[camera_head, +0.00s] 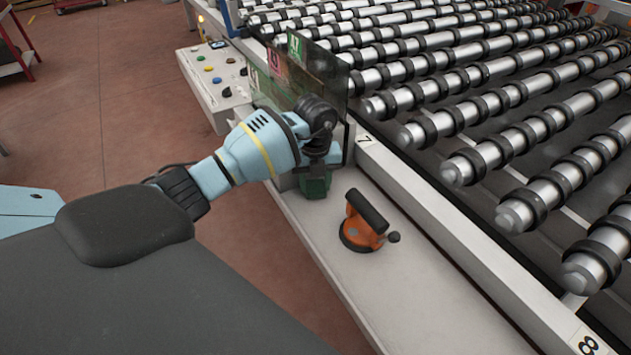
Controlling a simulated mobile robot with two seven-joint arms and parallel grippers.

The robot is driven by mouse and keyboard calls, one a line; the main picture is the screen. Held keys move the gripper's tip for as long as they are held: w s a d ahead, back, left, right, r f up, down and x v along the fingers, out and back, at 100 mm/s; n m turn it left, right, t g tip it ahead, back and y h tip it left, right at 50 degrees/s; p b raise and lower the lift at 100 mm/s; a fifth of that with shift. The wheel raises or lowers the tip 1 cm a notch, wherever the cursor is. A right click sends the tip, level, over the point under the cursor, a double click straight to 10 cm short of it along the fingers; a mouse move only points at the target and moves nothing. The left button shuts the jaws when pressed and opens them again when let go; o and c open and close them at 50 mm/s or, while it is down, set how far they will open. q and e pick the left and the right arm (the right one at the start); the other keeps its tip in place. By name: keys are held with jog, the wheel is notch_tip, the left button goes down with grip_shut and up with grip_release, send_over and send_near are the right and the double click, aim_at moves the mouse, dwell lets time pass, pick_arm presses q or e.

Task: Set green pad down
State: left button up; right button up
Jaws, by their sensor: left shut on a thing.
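The green pad (316,185) is a small dark green block at my left gripper (318,165), low over the pale ledge (420,290) in the camera_head view. My left gripper is shut on the pad and points down. The gripper and wrist hide the pad's upper part. I cannot tell whether the pad's underside touches the ledge. My right gripper is not in view.
An orange suction lifter (362,222) with a black handle stands on the ledge, right of the pad. A dark glass pane (325,75) with coloured labels stands behind the gripper. A roller conveyor (480,100) fills the right. A button panel (215,75) is at upper left.

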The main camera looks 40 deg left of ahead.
aim_at(315, 186)
pick_arm(q)
jog(key=shift+f, duration=0.1)
jog(key=o, duration=0.5)
jog(key=shift+f, duration=0.1)
jog(key=o, duration=0.5)
jog(key=shift+c, duration=0.2)
notch_tip(315, 186, up, 12)
jog(key=shift+r+p, duration=0.2)
jog(key=shift+p, duration=0.15)
